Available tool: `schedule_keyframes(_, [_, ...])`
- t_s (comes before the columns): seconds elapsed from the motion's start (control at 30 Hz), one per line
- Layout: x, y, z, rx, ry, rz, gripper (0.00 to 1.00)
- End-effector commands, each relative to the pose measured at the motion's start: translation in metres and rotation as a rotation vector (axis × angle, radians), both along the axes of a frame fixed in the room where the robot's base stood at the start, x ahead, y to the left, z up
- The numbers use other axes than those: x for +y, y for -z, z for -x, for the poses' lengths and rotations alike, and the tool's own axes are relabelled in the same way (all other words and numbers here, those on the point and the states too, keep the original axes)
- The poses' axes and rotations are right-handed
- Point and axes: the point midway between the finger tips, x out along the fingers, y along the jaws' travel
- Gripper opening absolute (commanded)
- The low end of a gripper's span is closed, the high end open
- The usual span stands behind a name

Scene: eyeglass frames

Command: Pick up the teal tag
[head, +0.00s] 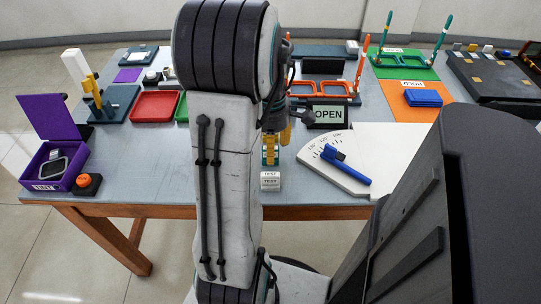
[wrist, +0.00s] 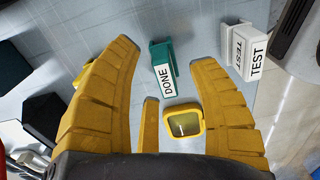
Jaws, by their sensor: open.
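The teal tag (wrist: 170,60), with a white face reading DONE, is on the pale table in the wrist view. I cannot tell how high the fingers are above the table. In the head view my gripper (head: 277,142) is partly hidden behind my arm near the front middle of the table, and the tag cannot be made out clearly there.
White TEST blocks (wrist: 257,52) stand right of the fingers. In the head view, an OPEN sign (head: 328,114) and a white angle board (head: 385,150) with a blue tool (head: 346,166) are to the right. Red tray (head: 155,105) and purple box (head: 58,165) are left.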

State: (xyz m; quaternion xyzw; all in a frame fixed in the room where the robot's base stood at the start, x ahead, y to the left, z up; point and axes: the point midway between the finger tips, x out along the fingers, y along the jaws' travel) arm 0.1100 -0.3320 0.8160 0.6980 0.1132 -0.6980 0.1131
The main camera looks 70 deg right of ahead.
Motion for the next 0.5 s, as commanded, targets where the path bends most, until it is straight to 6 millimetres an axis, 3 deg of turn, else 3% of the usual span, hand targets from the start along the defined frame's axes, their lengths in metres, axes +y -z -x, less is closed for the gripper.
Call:
schedule_keyframes(0.17, [0.0006,0.0137,0.0002,0.001,0.000,-0.002,0.54])
schedule_keyframes(0.47, [0.0003,0.0146,0.0001,0.000,0.001,0.000,0.57])
schedule_keyframes(0.5, [0.0002,0.0146,0.0000,0.000,0.001,0.000,0.53])
